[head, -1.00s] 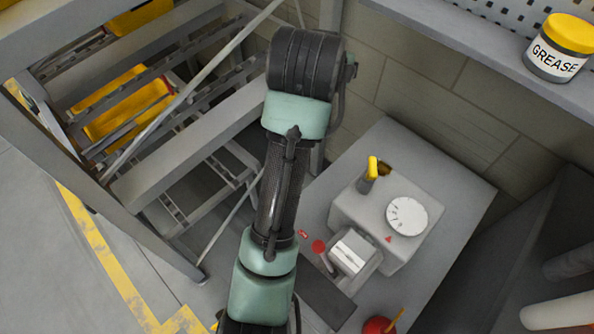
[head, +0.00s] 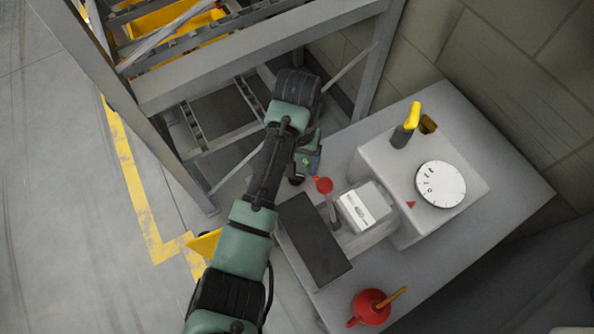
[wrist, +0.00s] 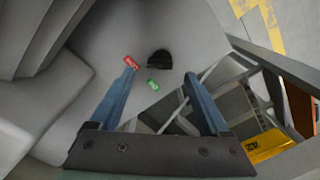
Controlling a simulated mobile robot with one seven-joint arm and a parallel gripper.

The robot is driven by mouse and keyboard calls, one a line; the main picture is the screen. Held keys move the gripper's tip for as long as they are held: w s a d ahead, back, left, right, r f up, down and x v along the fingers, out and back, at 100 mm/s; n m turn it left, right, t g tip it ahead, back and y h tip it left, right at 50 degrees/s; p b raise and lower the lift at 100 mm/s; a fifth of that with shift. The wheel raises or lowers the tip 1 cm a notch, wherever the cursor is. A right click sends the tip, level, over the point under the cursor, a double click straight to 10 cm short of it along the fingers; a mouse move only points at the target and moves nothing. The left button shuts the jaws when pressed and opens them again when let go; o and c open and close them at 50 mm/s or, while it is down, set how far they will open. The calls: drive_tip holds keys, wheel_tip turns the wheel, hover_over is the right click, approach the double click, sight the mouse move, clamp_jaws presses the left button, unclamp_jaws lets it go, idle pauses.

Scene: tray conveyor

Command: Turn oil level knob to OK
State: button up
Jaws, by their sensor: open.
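A dark, rounded knob (wrist: 160,60) shows in the wrist view on a pale grey surface. A red label (wrist: 131,62) lies to its left and a green label (wrist: 153,86) just below it; their lettering is too small to read surely. I cannot tell which way the knob points. My gripper (wrist: 160,73) is open, its two blue fingers spread with the knob between and beyond their tips, apparently apart from it. In the head view my gripper (head: 313,165) is beside the grey bench, left of the machine, and the knob cannot be made out there.
The grey machine (head: 376,160) carries a white dial (head: 441,185) and a yellow-handled lever (head: 411,120). A red-ball lever (head: 324,185) stands close to my gripper. A red oil can (head: 371,307) sits at the bench front. A metal rack (head: 255,65) stands behind.

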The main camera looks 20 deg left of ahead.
sight(297, 177)
drive_tip(key=shift+f+b, duration=0.35)
drive_tip(key=shift+f, duration=1.9)
drive_tip(key=shift+c, duration=0.2)
clamp_jaws()
